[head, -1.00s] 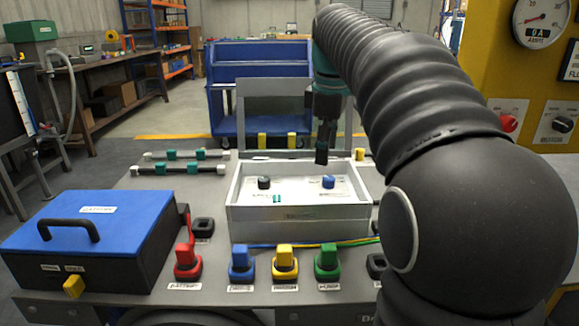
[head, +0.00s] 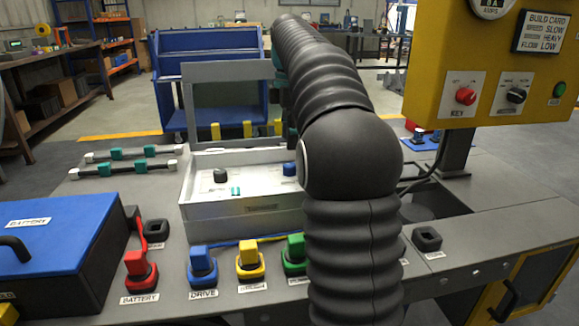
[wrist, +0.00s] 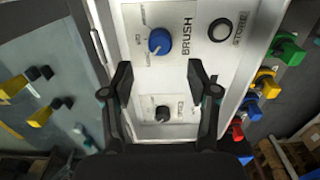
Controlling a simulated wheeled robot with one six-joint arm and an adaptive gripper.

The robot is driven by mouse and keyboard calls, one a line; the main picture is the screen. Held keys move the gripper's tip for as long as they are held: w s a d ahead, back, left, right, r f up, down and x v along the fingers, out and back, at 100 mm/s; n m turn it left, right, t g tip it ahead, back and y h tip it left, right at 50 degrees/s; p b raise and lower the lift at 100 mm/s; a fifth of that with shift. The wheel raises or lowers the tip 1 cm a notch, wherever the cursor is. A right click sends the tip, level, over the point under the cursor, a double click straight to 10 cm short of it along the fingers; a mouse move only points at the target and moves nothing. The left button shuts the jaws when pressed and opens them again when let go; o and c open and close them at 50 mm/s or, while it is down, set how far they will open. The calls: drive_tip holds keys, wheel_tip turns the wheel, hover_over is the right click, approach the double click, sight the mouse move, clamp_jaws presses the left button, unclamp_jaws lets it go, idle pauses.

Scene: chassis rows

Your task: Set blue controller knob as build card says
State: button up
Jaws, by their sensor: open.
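The blue controller knob (head: 289,169) is in the open grey controller box (head: 245,221). It shows in the wrist view (wrist: 159,41) with the word BRUSH beside it and small position labels around it, too small to read surely. A pale mark shows on its lower edge. My gripper (wrist: 160,72) is open and empty, its fingertips apart over the panel just below the knob in the picture, not touching it as far as I can tell. The head view hides the gripper behind my arm. The build card (head: 543,32) reads SLOW, HEAVY and FLOW LOW.
A black knob (wrist: 162,113) and a round black button (wrist: 220,29) share the panel. Red (head: 137,264), blue (head: 202,262), yellow (head: 249,255) and green (head: 294,250) plugs stand in front of the box. A blue-lidded battery box (head: 60,235) is at left. A raised lid stands behind.

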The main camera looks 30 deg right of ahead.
sight(290, 164)
wheel_tip(290, 164, down, 7)
drive_tip(key=shift+r+b, duration=0.1)
drive_tip(key=shift+b, duration=0.65)
drive_tip(key=shift+c, duration=0.3)
clamp_jaws()
